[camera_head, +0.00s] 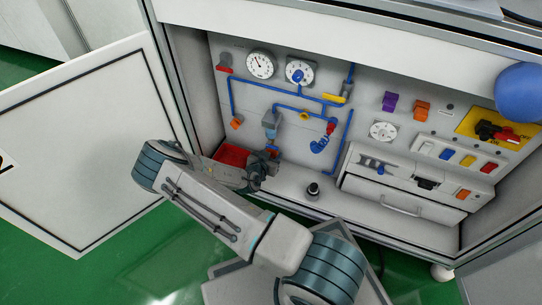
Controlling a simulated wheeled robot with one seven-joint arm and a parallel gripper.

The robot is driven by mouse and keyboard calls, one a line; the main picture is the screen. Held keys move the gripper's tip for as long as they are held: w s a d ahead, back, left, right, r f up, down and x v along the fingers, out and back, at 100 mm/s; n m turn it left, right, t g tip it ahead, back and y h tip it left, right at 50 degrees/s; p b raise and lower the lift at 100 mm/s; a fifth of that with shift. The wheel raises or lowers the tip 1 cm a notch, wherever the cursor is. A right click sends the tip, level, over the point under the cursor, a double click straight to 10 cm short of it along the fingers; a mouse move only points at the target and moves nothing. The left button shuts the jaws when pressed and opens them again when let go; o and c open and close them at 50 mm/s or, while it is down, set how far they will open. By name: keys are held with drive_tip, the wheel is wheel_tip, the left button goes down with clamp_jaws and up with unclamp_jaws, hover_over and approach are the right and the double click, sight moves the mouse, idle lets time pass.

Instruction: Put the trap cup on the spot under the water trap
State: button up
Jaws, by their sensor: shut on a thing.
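My gripper (262,166) is inside the open cabinet, low and near the back panel. It is shut on a small dark thing, taken to be the trap cup, which is mostly hidden by the fingers and my wrist. The water trap appears to be the grey-blue body (270,122) on the blue piping of the back panel, just above my gripper. The spot under it is hidden behind my gripper and arm.
A red tray (232,154) lies left of my gripper, partly covered by my arm. A black knob-like thing (313,190) stands on the cabinet floor to the right. A white drawer unit (400,196) fills the right side. The open door (80,145) is at left.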

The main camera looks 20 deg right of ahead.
drive_tip(key=shift+f, duration=0.1)
drive_tip(key=shift+f, duration=0.5)
drive_tip(key=o, duration=1)
drive_tip(key=shift+o, duration=0.2)
drive_tip(key=shift+r, duration=0.15)
